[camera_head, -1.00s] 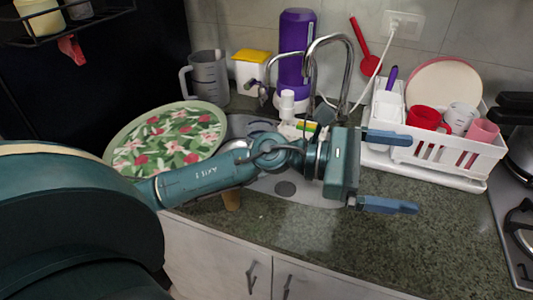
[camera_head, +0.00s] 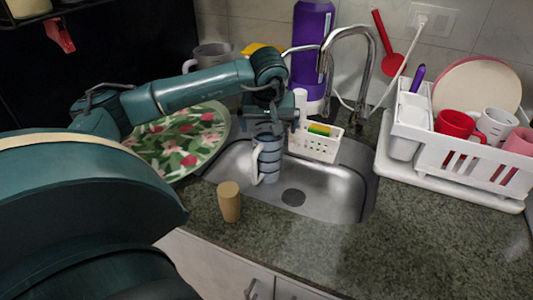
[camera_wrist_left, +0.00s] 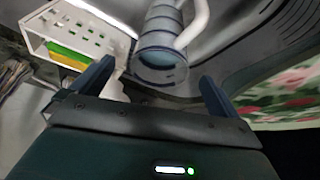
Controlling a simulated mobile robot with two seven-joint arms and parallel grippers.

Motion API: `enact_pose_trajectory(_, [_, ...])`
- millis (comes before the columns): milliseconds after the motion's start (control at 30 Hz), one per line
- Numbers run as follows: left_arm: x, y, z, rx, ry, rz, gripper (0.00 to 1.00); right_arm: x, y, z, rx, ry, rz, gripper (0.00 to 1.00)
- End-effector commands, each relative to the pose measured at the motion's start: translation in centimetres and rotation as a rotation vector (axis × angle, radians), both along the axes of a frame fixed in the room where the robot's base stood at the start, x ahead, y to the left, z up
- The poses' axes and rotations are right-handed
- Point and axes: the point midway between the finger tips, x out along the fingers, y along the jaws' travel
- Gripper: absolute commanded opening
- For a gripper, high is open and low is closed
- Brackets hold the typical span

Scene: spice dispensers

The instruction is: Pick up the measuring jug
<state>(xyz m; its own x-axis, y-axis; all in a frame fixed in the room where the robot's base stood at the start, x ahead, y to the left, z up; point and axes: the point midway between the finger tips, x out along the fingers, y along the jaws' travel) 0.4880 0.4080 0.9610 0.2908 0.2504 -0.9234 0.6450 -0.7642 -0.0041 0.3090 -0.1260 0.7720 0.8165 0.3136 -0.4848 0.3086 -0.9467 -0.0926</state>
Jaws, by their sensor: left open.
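A grey jug (camera_head: 208,52) with a handle stands at the back left of the counter, partly hidden behind my left arm. A blue-grey banded mug (camera_head: 268,160) with a pale handle is in the sink (camera_head: 330,185), directly under my left gripper (camera_head: 269,124). The left gripper is open and points down. In the left wrist view the banded mug (camera_wrist_left: 163,52) lies ahead of the gap between the open fingers (camera_wrist_left: 155,82), with its handle to the right. I cannot tell whether a finger touches it. My right gripper is not in view.
A floral plate (camera_head: 180,140) lies left of the sink. A wooden cylinder (camera_head: 229,201) stands at the sink's front edge. The faucet (camera_head: 365,70), purple bottle (camera_head: 311,45) and white sponge caddy (camera_head: 317,143) are behind. A dish rack (camera_head: 445,150) stands right; the front-right counter is clear.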

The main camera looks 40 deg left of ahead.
Motion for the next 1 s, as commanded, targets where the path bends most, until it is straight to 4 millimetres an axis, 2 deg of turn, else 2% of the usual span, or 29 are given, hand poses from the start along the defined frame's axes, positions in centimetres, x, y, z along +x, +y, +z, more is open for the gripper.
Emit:
enact_pose_trajectory(100, [0.5, 0.4, -1.7, -0.002, 0.001, 0.0, 1.0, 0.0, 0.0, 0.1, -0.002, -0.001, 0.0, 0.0])
enact_pose_trajectory(367, [1.0, 1.0, -3.6, -0.003, 0.002, 0.0, 1.0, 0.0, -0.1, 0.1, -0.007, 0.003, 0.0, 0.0])
enact_pose_trajectory(600, [1.9, 2.0, -6.7, -0.004, 0.001, -0.002, 1.0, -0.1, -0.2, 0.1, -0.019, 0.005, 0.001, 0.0])
enact_pose_trajectory(900, [2.1, 2.2, -7.3, -0.003, -0.002, -0.002, 1.0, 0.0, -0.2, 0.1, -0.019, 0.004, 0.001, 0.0])
enact_pose_trajectory(1000, [2.1, 2.2, -7.3, -0.003, -0.002, -0.002, 0.93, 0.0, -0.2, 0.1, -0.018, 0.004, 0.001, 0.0])
